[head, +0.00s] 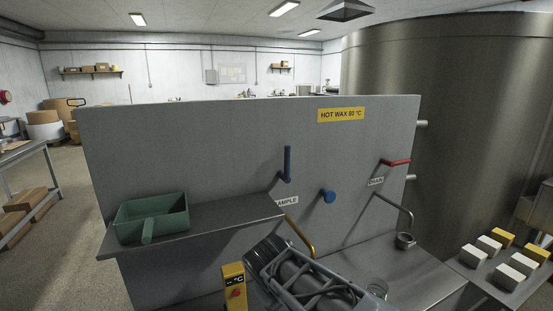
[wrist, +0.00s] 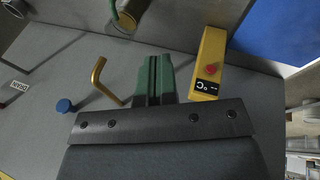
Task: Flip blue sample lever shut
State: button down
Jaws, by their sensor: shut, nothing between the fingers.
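The blue sample lever (head: 287,163) stands upright on the grey panel (head: 190,140), above the partly covered SAMPLE label (head: 286,201). It does not show in the wrist view. A brass spout (head: 300,235) comes out below the label; it also shows in the wrist view (wrist: 101,80). My gripper (wrist: 153,60) is shut and empty, with its green fingers together beside the brass spout. In the head view my arm is low at the front, below the lever and apart from it; the fingertips are not clear there.
A blue knob (head: 327,196) and red drain lever (head: 396,162) sit to the right. A green scoop (head: 150,217) lies on the left shelf (head: 222,221). A yellow box with a red button (head: 234,280) stands close to my arm.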

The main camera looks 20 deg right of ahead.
jog(key=w+a+r+n+t+h+p, duration=0.1)
jog(key=w+r+h, duration=0.4)
jog(key=w+r, duration=0.5)
jog(key=w+a+r+n+t+h+p, duration=0.1)
jog(key=w+a+r+n+t+h, duration=0.1)
jog(key=w+r+t+h, duration=0.3)
jog(key=w+r+n+h, duration=0.1)
jog(key=w+r, duration=0.3)
jog(key=r, duration=0.3)
jog(key=shift+w+a+t+h+p, duration=0.3)
jog(key=shift+w+a+t+p, duration=0.05)
jog(key=shift+t+p, duration=0.05)
jog(key=shift+d+r, duration=0.1)
jog(key=shift+d, duration=0.05)
jog(key=shift+s+d+p+x, duration=0.35)
jog(key=shift+p+x, duration=0.45)
jog(key=shift+x, duration=1.3)
jog(key=shift+s+d+p+x, duration=0.15)
jog(key=shift+s+p+x, duration=0.5)
jog(key=shift+x, duration=1.45)
jog(key=shift+s+d+p+x, duration=0.25)
jog(key=shift+p+x, duration=0.75)
jog(key=shift+x, duration=1.15)
jog(key=shift+w, duration=0.1)
jog(key=shift+d, duration=0.1)
